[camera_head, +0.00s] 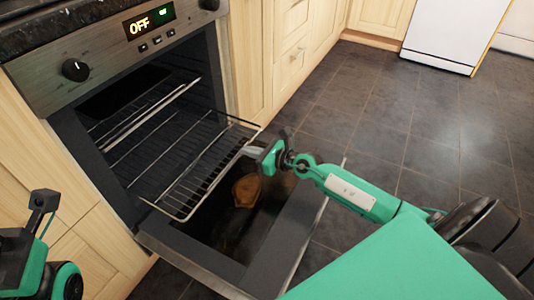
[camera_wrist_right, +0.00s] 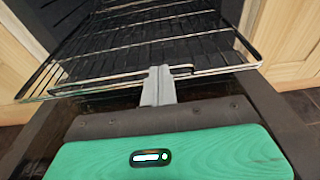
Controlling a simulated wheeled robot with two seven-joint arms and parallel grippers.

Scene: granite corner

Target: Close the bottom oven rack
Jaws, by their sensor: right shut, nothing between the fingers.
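A wire oven rack (camera_head: 193,177) sticks out of the open oven (camera_head: 150,95), over the lowered door. More wires show deeper inside; I cannot tell whether they are a second rack. In the right wrist view the rack (camera_wrist_right: 185,50) fills the upper middle, its front bar running across. My right gripper (camera_head: 256,151) is at the rack's front edge, shut and holding nothing. Its fingertips (camera_wrist_right: 158,72) overlap the front bar in the wrist view; I cannot tell if they touch it. Parts of my left arm show at the lower left, but its gripper does not.
The oven door (camera_head: 190,262) is folded down, with a brown patch on its glass, below my right gripper. The control panel (camera_head: 110,55) reads OFF. Wooden cabinets (camera_head: 285,60) flank the oven. The dark tiled floor (camera_head: 400,120) is clear to the right.

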